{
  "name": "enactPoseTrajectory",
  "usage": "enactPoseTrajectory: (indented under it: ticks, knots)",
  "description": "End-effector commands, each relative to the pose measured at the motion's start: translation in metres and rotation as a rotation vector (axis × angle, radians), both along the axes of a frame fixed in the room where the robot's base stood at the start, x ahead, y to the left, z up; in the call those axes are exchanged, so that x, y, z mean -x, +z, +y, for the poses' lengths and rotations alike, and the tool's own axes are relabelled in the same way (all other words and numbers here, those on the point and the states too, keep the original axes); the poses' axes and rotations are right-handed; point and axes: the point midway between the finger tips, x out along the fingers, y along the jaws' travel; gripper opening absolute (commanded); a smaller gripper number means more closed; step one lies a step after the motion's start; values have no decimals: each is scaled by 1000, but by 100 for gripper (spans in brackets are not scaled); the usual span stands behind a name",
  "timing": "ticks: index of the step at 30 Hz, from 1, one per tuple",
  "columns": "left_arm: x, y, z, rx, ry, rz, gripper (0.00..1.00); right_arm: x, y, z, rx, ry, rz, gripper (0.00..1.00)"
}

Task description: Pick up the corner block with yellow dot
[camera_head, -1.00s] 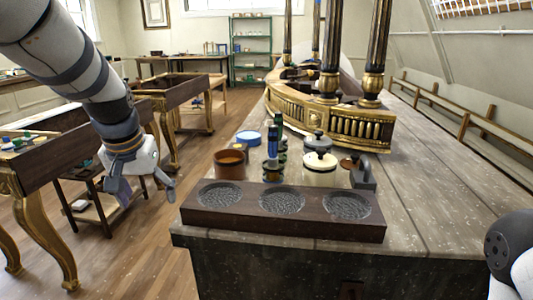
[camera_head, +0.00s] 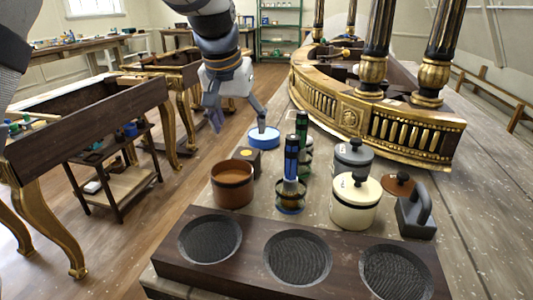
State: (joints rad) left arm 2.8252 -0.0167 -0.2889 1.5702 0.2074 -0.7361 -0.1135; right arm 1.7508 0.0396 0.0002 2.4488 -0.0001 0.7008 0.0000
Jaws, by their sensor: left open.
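The corner block (camera_head: 249,160) is a small brown block on the bench, just behind the brown pot (camera_head: 232,185) and in front of the round blue-rimmed dish (camera_head: 263,138). A small yellowish mark shows on its top; the pot hides part of its lower front. My left gripper (camera_head: 240,117) comes down from the top, above and behind the block. Its two fingers are spread apart with nothing between them. The gripper is apart from the block and near the blue dish in the picture. My right gripper is out of view.
Blue- and green-handled tools (camera_head: 291,165) stand right of the block. Further right are a cream lidded jar (camera_head: 354,203), a grey lidded jar (camera_head: 352,157) and a grey handled block (camera_head: 416,216). A dark three-well board (camera_head: 191,262) lies in front. A gilt console (camera_head: 410,137) stands behind.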

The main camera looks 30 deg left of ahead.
Motion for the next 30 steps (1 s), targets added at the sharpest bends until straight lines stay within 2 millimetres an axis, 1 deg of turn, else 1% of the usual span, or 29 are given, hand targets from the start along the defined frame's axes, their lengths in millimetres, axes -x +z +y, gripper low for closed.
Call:
enactPoseTrajectory:
  ticks: [1,4,6,11,13,16,18,20,25,26,27,29,30]
  knots:
    - [-3,-17,1,1,1,14,70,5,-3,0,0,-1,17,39]
    - [-12,-40,3,0,-1,15,70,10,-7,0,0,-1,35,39]
    - [-17,-51,4,1,0,13,70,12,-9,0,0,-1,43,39]
    - [-22,-63,4,0,0,8,70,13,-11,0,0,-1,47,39]
    - [-24,-71,3,0,0,9,70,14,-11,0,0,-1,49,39]
    - [-29,-90,-1,-1,-2,13,70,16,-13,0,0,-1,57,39]
    - [-34,-104,1,-1,-1,12,70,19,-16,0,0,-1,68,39]
    - [-36,-110,1,0,0,10,70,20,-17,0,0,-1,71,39]
    - [-37,-107,1,-1,-1,4,70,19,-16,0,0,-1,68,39]
    - [-37,-107,1,-1,-1,3,65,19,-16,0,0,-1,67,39]
    - [-37,-107,1,-1,-1,3,56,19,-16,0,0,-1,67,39]
    - [-37,-106,1,-1,-1,3,43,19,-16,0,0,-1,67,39]
    - [-37,-106,1,-1,-1,4,34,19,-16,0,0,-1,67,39]
